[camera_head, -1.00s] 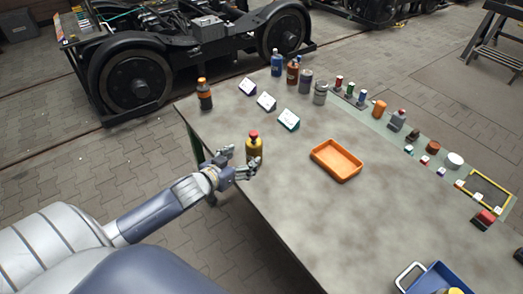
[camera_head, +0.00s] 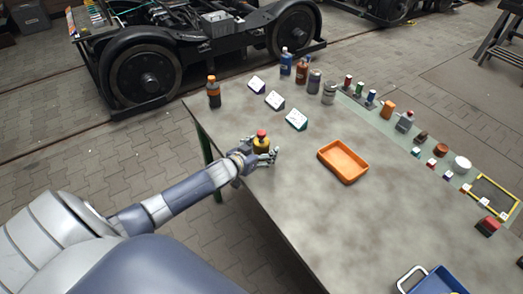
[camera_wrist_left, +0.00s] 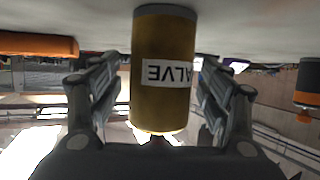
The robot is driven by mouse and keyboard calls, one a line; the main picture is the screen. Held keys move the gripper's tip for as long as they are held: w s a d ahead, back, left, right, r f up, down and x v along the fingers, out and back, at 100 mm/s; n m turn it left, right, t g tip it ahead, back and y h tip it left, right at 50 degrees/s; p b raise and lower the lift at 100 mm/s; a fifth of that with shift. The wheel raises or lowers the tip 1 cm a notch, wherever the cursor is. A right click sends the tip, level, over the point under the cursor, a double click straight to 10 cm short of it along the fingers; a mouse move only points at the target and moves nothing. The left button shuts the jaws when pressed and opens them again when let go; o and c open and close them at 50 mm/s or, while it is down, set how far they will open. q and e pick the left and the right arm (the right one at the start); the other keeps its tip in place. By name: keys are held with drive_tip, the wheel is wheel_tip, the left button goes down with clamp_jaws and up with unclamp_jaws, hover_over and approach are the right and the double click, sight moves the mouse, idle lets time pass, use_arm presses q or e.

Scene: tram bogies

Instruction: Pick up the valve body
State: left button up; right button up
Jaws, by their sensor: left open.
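The valve body (camera_head: 261,146) is a yellow-brown cylinder with a red top, upright near the table's left edge. In the left wrist view the valve body (camera_wrist_left: 163,85) appears upside down, with a white label whose visible letters read "ALVE". My left gripper (camera_head: 262,156) is open around it; the two fingers (camera_wrist_left: 160,95) stand on either side of the cylinder, with a gap visible on each side. The lower part of the valve body is hidden by the gripper in the head view. My right gripper is not in view.
An orange tray (camera_head: 343,162) lies right of the valve body on the grey table (camera_head: 330,220). Small signs (camera_head: 296,119) and several bottles (camera_head: 302,72) stand behind. An orange-banded dark bottle (camera_head: 213,92) stands at the far left corner. A blue crate (camera_head: 440,281) is at the front.

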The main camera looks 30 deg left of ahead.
use_arm(q)
drive_tip(key=shift+c, duration=0.6)
drive_tip(key=c, duration=1.1)
